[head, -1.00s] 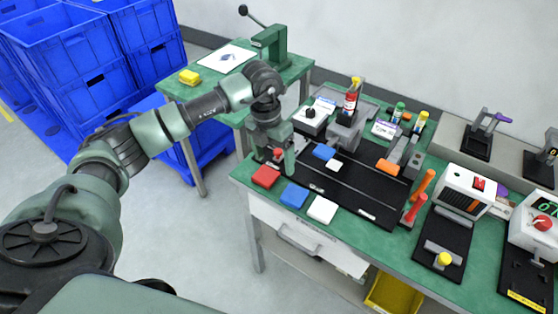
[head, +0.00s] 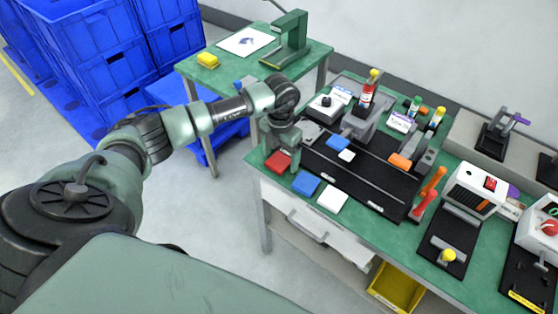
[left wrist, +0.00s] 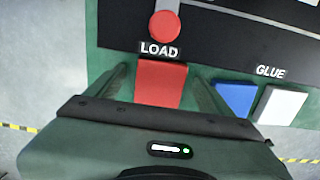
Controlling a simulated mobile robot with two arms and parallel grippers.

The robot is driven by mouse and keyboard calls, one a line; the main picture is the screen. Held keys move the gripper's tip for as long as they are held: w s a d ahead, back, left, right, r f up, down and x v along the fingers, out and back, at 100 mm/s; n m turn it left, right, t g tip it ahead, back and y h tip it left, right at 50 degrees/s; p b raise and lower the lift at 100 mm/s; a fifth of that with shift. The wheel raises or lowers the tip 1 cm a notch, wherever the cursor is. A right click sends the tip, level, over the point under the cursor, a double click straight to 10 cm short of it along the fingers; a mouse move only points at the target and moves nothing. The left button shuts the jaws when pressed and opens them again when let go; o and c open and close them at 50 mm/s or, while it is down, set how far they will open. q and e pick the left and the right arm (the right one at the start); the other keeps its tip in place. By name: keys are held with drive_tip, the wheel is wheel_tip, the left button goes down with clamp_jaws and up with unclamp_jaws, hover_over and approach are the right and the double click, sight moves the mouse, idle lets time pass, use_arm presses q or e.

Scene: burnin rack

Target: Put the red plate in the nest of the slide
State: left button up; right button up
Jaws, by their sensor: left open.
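The red plate (head: 277,162) lies flat on the green bench's front left corner, partly behind my left gripper (head: 283,155) in the head view. In the left wrist view the red plate (left wrist: 160,84) sits between the two spread fingers of my left gripper (left wrist: 160,92), which is open with a gap on each side. The black slide (head: 365,177) lies behind the plate. Its round red knob (left wrist: 166,25) and LOAD label show just ahead of the plate. I cannot make out the nest clearly. My right gripper is not in view.
A blue plate (head: 306,183) and a white plate (head: 332,199) lie right of the red one. Another blue piece (head: 338,139) and a small white piece (head: 346,155) are on the black board.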

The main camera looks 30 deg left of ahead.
use_arm(q)
drive_tip(key=shift+r, duration=0.1)
drive_tip(key=c, duration=1.6)
